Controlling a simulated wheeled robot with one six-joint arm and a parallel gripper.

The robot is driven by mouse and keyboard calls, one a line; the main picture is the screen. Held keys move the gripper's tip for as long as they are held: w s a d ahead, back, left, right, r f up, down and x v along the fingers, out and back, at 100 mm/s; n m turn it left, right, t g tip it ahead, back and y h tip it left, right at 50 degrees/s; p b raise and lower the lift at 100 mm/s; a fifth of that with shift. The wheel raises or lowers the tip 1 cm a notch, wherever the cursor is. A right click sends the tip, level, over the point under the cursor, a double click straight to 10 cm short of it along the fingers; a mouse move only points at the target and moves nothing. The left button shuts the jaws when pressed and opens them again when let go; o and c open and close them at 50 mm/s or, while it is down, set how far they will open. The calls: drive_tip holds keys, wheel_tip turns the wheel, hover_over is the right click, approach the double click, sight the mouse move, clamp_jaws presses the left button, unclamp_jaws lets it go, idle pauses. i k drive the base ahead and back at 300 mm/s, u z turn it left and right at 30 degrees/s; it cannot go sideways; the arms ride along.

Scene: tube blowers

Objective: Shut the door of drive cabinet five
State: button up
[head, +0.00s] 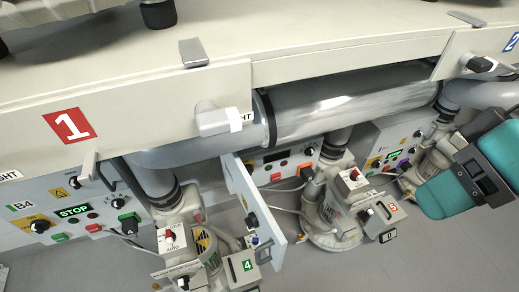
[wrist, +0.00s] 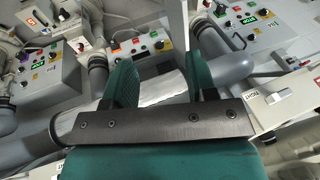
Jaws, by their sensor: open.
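My teal gripper (head: 463,172) is open and empty at the right, well apart from the door. Its fingers also show in the wrist view (wrist: 160,78).
Blower 4 (head: 195,245) stands left of the door and blower 5 (head: 335,205) right of it. A large grey pipe (head: 340,105) and a cream bench front (head: 130,105) hang above. Cabinet B4 (head: 65,212) is at left. Some grey floor is clear in front.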

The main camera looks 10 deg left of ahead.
sight(271, 239)
drive_tip(key=u, duration=1.05)
drive_tip(key=k, duration=0.4)
drive_tip(key=u, duration=0.6)
